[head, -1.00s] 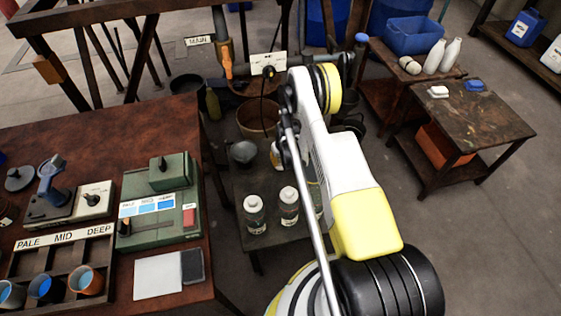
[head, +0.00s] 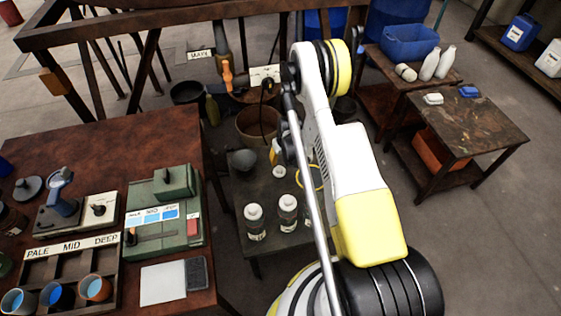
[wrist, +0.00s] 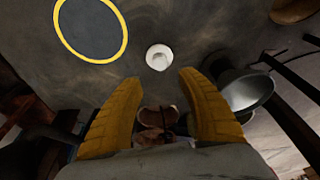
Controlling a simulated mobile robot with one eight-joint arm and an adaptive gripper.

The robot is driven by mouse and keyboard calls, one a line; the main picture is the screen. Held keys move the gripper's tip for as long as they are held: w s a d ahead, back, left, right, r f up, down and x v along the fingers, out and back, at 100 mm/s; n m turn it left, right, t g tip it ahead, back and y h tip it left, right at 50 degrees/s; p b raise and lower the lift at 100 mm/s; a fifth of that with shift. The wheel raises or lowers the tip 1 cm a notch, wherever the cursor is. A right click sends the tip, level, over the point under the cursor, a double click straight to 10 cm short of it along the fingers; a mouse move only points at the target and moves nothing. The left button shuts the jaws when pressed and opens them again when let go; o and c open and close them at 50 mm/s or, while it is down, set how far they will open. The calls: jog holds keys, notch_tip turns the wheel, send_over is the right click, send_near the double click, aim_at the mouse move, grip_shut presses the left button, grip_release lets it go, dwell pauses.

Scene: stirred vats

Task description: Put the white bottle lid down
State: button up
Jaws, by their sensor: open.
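The white bottle lid (wrist: 158,57) rests on the dark low table in the wrist view, apart from any bottle. It shows as a small white piece in the head view (head: 279,172). My gripper (wrist: 158,78) is open, its two yellow fingers spread, with nothing between them. The lid lies just beyond the fingertips, roughly centred between them in the picture; the height gap is hard to tell.
Pale-topped bottles (head: 253,220) and (head: 288,213) stand on the low table's front part. A dark disc with a yellow ring (wrist: 90,28) lies left of the lid in the wrist view. A grey funnel-like vessel (wrist: 247,92) is close to the right finger.

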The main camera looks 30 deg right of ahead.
jog(key=s+a+r+t, duration=0.1)
jog(key=a+r, duration=0.3)
jog(key=r, duration=1.2)
jog(key=s+a+r+t, duration=0.1)
jog(key=a+r, duration=0.3)
jog(key=r, duration=1.2)
jog(key=s+a+r+n+t, duration=0.1)
jog(key=s+a+r, duration=0.5)
jog(key=s+r, duration=0.5)
jog(key=s+a+r+t, duration=0.1)
jog(key=s+a, duration=0.3)
jog(key=s, duration=0.7)
jog(key=shift+s+r, duration=0.4)
jog(key=shift+r, duration=0.1)
